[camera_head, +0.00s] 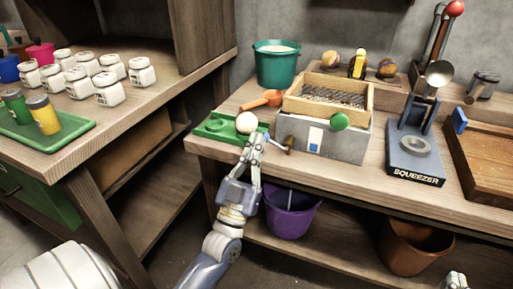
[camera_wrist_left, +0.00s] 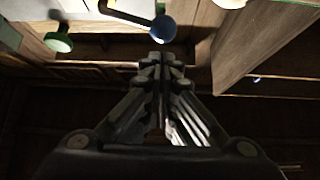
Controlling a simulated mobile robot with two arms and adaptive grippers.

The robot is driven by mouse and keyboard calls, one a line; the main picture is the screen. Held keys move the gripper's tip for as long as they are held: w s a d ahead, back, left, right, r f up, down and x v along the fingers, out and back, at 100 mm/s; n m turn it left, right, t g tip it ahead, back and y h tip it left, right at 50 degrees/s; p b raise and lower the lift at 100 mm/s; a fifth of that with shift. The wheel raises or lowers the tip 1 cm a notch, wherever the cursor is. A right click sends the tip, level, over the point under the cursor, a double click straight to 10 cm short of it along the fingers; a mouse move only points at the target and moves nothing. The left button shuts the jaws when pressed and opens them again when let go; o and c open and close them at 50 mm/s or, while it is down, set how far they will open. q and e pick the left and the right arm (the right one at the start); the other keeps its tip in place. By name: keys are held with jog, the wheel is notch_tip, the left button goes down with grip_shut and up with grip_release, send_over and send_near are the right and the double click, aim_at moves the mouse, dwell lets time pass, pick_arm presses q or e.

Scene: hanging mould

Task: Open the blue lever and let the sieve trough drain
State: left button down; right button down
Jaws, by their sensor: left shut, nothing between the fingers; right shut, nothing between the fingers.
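The sieve trough is a grey box (camera_head: 350,146) with a wooden sieve frame (camera_head: 300,106) and mesh on top. A green knob (camera_head: 338,121) is at its front right; a green knob (camera_wrist_left: 57,40) also shows in the left wrist view. A lever with a blue ball (camera_wrist_left: 163,28) appears just beyond my left fingertips in the left wrist view. In the head view a small lever (camera_head: 288,144) sticks out at the trough's left end, beside my left gripper (camera_head: 252,140). My left gripper (camera_wrist_left: 160,62) is shut and empty. Only the tip of my right gripper (camera_head: 455,281) shows, at the bottom edge.
A green tray (camera_head: 212,128) with a white ball (camera_head: 246,122) lies left of the trough. A purple bucket (camera_head: 290,212) and a brown bucket (camera_head: 415,248) stand on the lower shelf. A squeezer (camera_head: 413,160) stands to the right; a teal bucket (camera_head: 277,65) stands behind.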

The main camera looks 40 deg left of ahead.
pick_arm(q)
jog(key=shift+w+f, duration=0.15)
pick_arm(e)
jog(key=shift+a+r+t, duration=0.1)
jog(key=shift+r+t, duration=0.2)
jog(key=shift+r, duration=0.1)
pick_arm(q)
jog(key=shift+a, duration=0.1)
